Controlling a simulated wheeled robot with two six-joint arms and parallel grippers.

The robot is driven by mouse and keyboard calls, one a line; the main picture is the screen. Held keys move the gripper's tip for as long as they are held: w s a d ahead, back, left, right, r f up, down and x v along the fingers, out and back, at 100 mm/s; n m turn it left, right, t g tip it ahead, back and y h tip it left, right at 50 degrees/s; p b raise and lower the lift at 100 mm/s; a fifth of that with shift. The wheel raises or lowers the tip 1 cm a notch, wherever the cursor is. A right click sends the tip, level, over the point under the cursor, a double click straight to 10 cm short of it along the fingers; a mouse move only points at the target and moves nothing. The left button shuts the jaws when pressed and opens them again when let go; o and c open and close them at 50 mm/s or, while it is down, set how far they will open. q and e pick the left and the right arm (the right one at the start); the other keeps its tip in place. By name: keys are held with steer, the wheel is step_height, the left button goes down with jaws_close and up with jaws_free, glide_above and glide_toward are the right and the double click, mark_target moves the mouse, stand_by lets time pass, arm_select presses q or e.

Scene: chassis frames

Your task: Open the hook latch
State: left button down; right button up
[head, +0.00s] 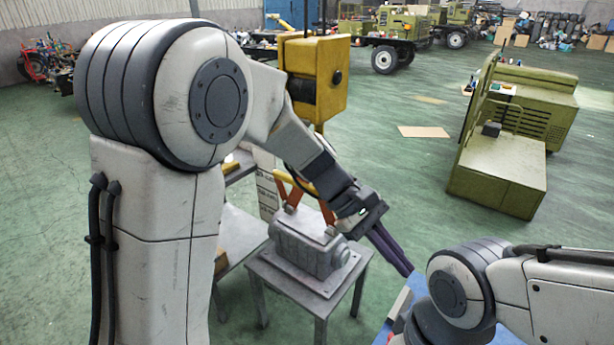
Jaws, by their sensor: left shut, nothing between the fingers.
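I cannot make out a hook latch in the head view. My left gripper (405,268) reaches down and to the right in the middle of the view. Its long purple fingers are together, with nothing between them. They show in front of the green floor, above the edge of a blue surface (425,285) at the lower right. My right arm comes in from the right edge and bends downward. Its gripper is not in view, and the arm covers part of the blue surface.
A grey metal block (305,245) sits on a small metal table (258,264) beneath my left arm. A yellow box-shaped machine (328,65) stands behind. Green vehicle bodies (500,170) stand at the right. Open green floor lies between them and the table.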

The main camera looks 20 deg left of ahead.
arm_select(q)
steer(key=w+a+f+n+t+h+b, duration=0.3)
steer(key=w+a+n, duration=0.15)
steer(key=w, duration=0.45)
steer(key=w+a+f+n+t+h+b, duration=0.25)
steer(key=w+a+n, duration=0.2)
steer(key=w, duration=0.45)
steer(key=w+a+f+n+t+b, duration=0.1)
steer(key=w+a+n+t, duration=0.4)
steer(key=a, duration=0.8)
steer(key=w+a+f+n+t+y+b, duration=0.1)
steer(key=w+a+n+t+b, duration=0.3)
steer(key=a, duration=1)
steer(key=w+n+t, duration=0.2)
steer(key=n+t, duration=0.2)
steer(key=t, duration=0.1)
steer(key=shift+a+f+b, duration=0.15)
steer(key=shift+f+b, duration=0.15)
steer(key=shift+f, duration=0.1)
arm_select(e)
step_height(320, 180, down, 14)
arm_select(q)
steer(key=shift+w+y, duration=0.15)
steer(key=shift+y, duration=0.1)
steer(key=p+x, duration=0.1)
steer(key=x, duration=0.9)
steer(key=shift+r, duration=0.15)
arm_select(e)
steer(key=shift+r, duration=0.6)
